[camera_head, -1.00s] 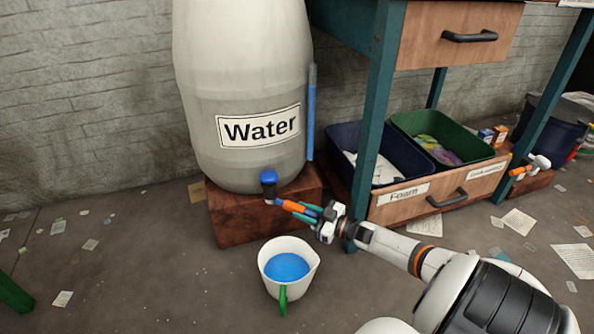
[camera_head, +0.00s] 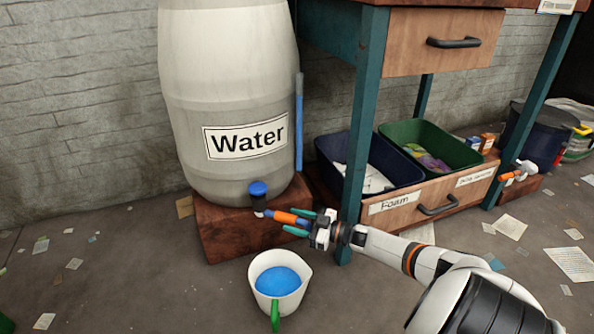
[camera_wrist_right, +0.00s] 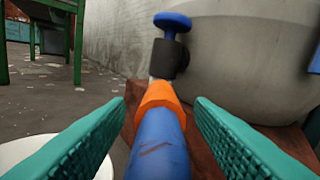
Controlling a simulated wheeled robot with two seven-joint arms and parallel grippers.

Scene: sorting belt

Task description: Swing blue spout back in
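The blue spout (camera_head: 303,221) has an orange collar (camera_head: 286,217) and sticks out to the right from the blue-knobbed tap (camera_head: 258,189) low on the water barrel (camera_head: 228,85). My right gripper (camera_head: 290,221) is at the spout, with teal fingers on either side of it. In the right wrist view the blue spout (camera_wrist_right: 157,150) runs between the fingers (camera_wrist_right: 160,108), with a visible gap on both sides, so the gripper is open. The tap's blue knob (camera_wrist_right: 172,22) stands beyond. My left gripper is not in view.
A white jug (camera_head: 256,290) with blue contents and a green handle stands on the floor below the spout. The barrel rests on a brown block (camera_head: 225,235). A teal table leg (camera_head: 352,170) and the Foam drawer (camera_head: 410,208) stand close behind my right arm.

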